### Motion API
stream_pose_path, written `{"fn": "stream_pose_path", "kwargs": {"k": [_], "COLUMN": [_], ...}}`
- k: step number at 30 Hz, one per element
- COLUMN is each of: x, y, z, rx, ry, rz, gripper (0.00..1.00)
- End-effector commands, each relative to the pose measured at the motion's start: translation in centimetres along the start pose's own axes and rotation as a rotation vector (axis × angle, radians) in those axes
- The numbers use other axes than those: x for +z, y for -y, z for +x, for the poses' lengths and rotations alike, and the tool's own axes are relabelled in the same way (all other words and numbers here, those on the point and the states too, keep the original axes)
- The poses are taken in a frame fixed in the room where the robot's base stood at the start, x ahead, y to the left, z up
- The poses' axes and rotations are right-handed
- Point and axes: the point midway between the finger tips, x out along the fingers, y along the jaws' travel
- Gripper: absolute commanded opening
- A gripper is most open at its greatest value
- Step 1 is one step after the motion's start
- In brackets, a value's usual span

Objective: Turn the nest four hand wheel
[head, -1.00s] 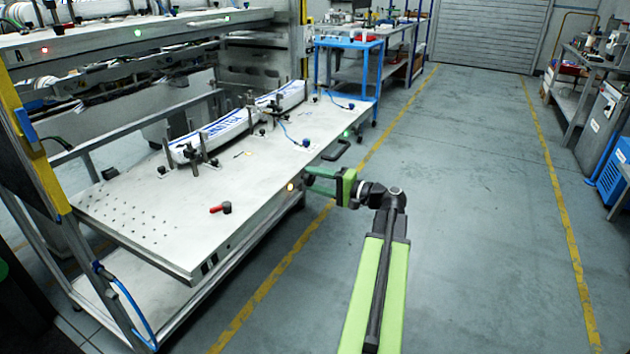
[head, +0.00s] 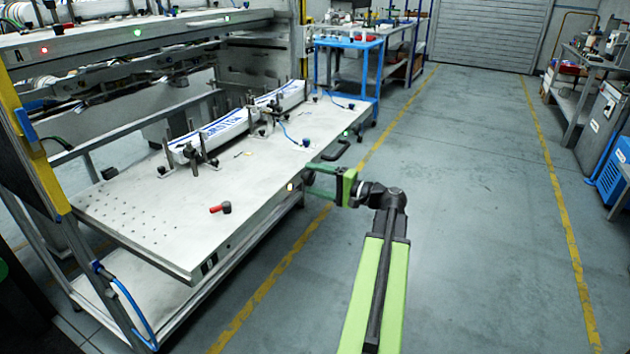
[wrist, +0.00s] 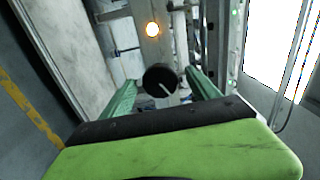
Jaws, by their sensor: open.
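A round black hand wheel (wrist: 161,80) with a white line on its face shows in the wrist view. It lies between my two green fingers, with gaps at its sides. I cannot tell whether the fingertips reach past it. The white line slants from the wheel's middle to its lower right. My gripper (head: 308,182) is open at the front edge of the pulled-out metal table (head: 150,235) in the head view. The wheel cannot be made out in the head view near the gripper. No nest number is readable.
A lit amber lamp (wrist: 152,29) is above the wheel; it also shows beside my fingertips in the head view (head: 290,187). A black handle (head: 336,150) sticks out behind my gripper. A red-handled part (head: 220,208) lies on the table. Open floor (head: 480,210) is at right.

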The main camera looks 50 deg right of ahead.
Motion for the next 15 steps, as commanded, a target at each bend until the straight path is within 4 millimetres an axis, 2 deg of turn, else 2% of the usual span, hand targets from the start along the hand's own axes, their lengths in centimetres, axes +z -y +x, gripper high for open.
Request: {"fn": "stream_pose_path", "kwargs": {"k": [4,7,11,15], "x": [0.0,0.0,-0.1,-0.1], "y": [0.0,0.0,0.0,0.0], "z": [-0.1,-1.1,-4.1,-8.2], "rx": [0.0,0.0,0.0,0.0], "ry": [0.0,-0.002,-0.005,-0.005], "rz": [0.0,0.0,0.0,0.0], "gripper": [0.7,0.7,0.7,0.7]}}
